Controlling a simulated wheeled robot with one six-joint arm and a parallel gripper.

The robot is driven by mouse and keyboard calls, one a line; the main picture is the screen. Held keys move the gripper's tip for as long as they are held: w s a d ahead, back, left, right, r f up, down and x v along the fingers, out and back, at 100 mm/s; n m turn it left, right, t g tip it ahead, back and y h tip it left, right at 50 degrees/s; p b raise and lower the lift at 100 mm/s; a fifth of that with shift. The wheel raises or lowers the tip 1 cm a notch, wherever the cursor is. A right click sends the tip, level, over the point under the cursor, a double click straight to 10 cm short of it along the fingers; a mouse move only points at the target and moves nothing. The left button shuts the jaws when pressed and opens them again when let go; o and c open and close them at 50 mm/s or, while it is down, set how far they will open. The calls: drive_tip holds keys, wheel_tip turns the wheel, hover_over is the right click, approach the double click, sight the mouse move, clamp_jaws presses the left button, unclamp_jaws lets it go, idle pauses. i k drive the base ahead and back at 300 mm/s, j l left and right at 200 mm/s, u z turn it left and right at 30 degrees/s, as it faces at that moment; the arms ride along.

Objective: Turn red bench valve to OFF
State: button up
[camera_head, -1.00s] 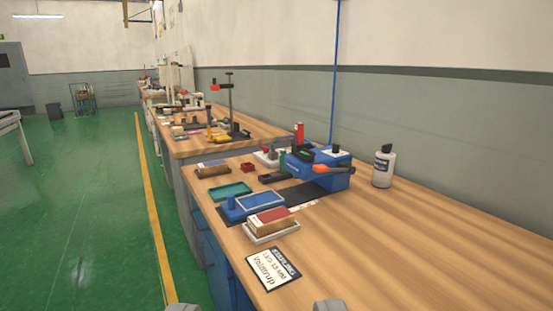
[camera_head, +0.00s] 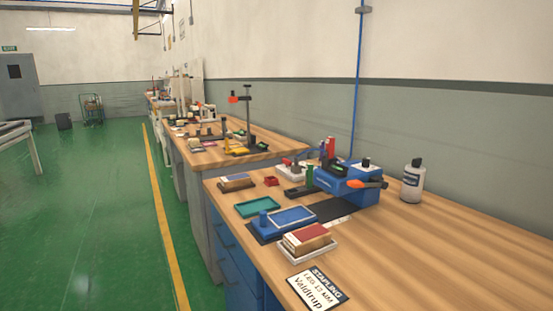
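I cannot make out a red valve for certain. An orange-red lever (camera_head: 370,184) sticks out at the front of a blue bench device (camera_head: 338,181) on the near workbench (camera_head: 430,250). A red upright cylinder (camera_head: 331,148) stands behind that device. A smaller orange-red part (camera_head: 233,99) sits on a dark post (camera_head: 248,118) on the bench farther back. A blue pipe (camera_head: 357,90) runs down the wall behind the near bench, and its lower end is hidden by the bench items. My gripper is not in view.
The green floor (camera_head: 95,215) at left is clear beside a yellow line (camera_head: 167,220).

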sight(288, 162)
drive_tip(key=i+j, duration=0.3)
drive_tip(key=j, duration=0.15)
drive_tip(key=i+j+z, duration=0.15)
drive_tip(key=i+j, duration=0.2)
drive_tip(key=j, duration=0.15)
drive_tip(key=i+l, duration=0.25)
drive_tip(key=i, duration=0.25)
drive_tip(key=i+l+z, duration=0.1)
drive_tip(key=i+l, duration=0.15)
drive_tip(key=i, duration=0.25)
